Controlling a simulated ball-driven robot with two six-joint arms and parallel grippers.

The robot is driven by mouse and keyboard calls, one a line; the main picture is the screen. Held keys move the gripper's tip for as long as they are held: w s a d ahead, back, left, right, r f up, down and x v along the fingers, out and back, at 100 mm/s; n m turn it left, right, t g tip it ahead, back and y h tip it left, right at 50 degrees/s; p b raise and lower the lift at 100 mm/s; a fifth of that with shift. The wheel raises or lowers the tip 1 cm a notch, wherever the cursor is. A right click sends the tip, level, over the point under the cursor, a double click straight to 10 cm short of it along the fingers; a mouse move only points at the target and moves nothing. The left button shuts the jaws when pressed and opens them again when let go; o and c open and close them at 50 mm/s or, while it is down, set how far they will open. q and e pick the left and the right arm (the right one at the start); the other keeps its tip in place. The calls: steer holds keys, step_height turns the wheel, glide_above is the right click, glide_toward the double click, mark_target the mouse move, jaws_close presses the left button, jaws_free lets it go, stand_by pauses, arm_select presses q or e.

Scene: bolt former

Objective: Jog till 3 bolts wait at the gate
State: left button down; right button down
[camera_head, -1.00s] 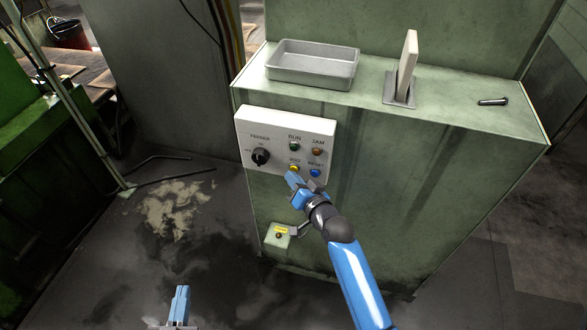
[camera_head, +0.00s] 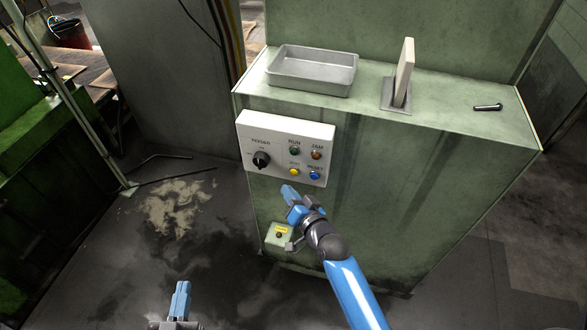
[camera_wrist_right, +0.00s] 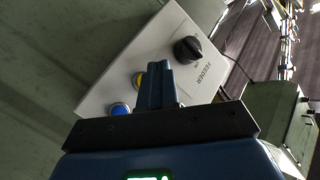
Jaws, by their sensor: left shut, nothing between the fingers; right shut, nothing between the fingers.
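A white control panel (camera_head: 250,130) is on the green machine front. It has a yellow jog button (camera_head: 294,171), a blue reset button (camera_head: 314,175), green run lamp (camera_head: 294,150), amber jam lamp (camera_head: 316,154) and black feeder knob (camera_head: 261,159). My right gripper (camera_head: 287,190) is shut and empty, just below the panel, apart from the jog button. In the right wrist view its fingers (camera_wrist_right: 155,70) partly cover the yellow button (camera_wrist_right: 137,80). My left gripper (camera_head: 182,286) is shut and empty, low over the floor. One bolt (camera_head: 488,107) lies on the ledge; no others show.
The ledge (camera_head: 440,115) carries a grey metal tray (camera_head: 312,88) and an upright pale plate on a metal base (camera_head: 396,103). A small box with a yellow label (camera_head: 278,240) sits low on the machine, near my right gripper. Floor to the left is mostly clear.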

steer(key=shift+s+a+p, duration=0.15)
steer(key=shift+s+p, duration=0.25)
steer(key=shift+s, duration=0.1)
steer(key=shift+s+a+p, duration=0.15)
steer(key=shift+s+p, duration=0.2)
steer(key=shift+s, duration=0.15)
steer(key=s+d+r+n+t+h, duration=0.2)
steer(key=s+d+r+n+t, duration=0.15)
steer(key=s+d+r, duration=0.45)
steer(key=s+d+f+h, duration=0.1)
steer(key=s+d+h, duration=0.1)
steer(key=s+d, duration=0.4)
steer(key=s+d+f+m+h, duration=0.1)
steer(key=s+d+h, duration=0.2)
steer(key=s+d, duration=0.4)
steer(key=shift+s+d+b, duration=0.15)
steer(key=shift+s+b, duration=0.25)
steer(key=shift+s, duration=2.05)
